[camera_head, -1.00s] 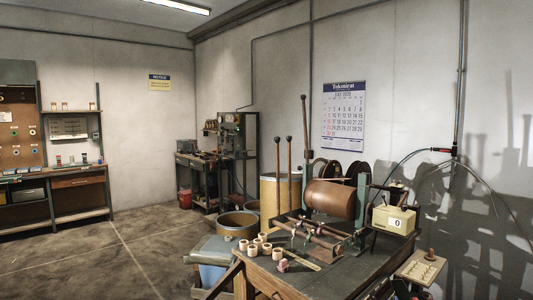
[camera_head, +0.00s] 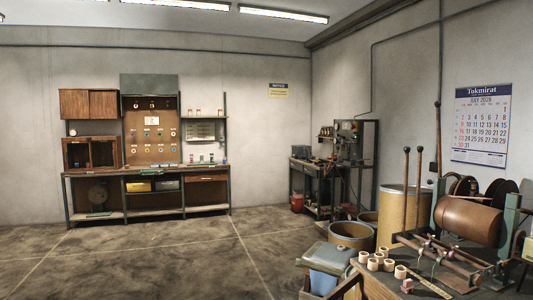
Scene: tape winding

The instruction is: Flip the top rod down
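The winding machine stands on a dark table at the right. It has a brown drum (camera_head: 468,221) on a green upright frame (camera_head: 509,226). Two thin brown rods with round knobs, a left one (camera_head: 406,188) and a right one (camera_head: 418,192), stand upright at its left. A taller rod (camera_head: 437,140) rises behind them, also upright. Several rods lie low across the front of the machine (camera_head: 440,255). I cannot tell which of these is the top rod. Neither of my grippers is in view.
Several small pale rings (camera_head: 375,264) sit on the table's near left. A blue-grey bin (camera_head: 325,262), an open drum (camera_head: 350,235) and a tall tan barrel (camera_head: 398,213) stand beside and behind the table. The floor (camera_head: 150,255) at left and centre is clear, up to a workbench (camera_head: 150,176).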

